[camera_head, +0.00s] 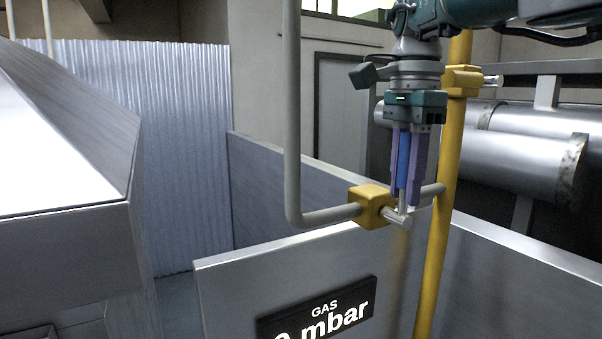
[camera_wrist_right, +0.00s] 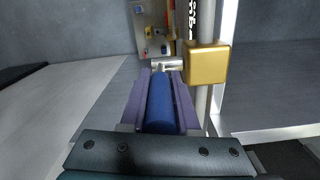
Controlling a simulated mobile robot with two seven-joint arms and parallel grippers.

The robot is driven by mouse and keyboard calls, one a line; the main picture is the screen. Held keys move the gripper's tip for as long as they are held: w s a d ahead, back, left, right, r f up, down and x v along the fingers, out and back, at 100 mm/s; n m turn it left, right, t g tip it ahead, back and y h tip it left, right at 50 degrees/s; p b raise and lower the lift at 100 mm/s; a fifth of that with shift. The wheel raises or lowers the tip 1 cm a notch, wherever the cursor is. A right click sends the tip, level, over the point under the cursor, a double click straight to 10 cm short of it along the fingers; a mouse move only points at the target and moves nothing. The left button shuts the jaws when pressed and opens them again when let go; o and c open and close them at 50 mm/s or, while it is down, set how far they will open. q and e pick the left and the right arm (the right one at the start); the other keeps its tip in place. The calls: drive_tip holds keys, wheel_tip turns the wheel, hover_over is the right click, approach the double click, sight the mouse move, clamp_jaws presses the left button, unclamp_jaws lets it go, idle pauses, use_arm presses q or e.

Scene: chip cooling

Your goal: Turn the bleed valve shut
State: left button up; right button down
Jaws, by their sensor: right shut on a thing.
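The bleed valve has a yellow body (camera_head: 372,206) on the horizontal run of a grey pipe, with a short metal stem (camera_head: 397,217) out of its right side. Its blue handle (camera_head: 403,160) stands roughly upright from the stem, across the pipe run. My right gripper (camera_head: 404,193) comes down from above, its two purple fingers shut on the blue handle. In the right wrist view the handle (camera_wrist_right: 160,104) lies between the fingers (camera_wrist_right: 160,90), and the yellow body (camera_wrist_right: 207,63) is to the right. Part of the handle is hidden by the fingers. My left gripper is not in view.
A thick yellow pipe (camera_head: 440,210) stands close right of the gripper, with another yellow block (camera_head: 461,81) on it. Metal panels (camera_head: 240,285) with a gas display (camera_head: 317,312) are below. Large silver pipes (camera_head: 525,145) lie at right. A big metal housing (camera_head: 60,170) fills the left.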

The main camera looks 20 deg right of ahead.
drive_tip(key=shift+d+f, duration=0.1)
drive_tip(key=shift+d, duration=0.05)
drive_tip(key=c, duration=0.9)
unclamp_jaws()
wheel_tip(320, 180, up, 7)
drive_tip(key=p, duration=0.5)
drive_tip(key=shift+r, duration=0.35)
drive_tip(key=shift+f, duration=0.1)
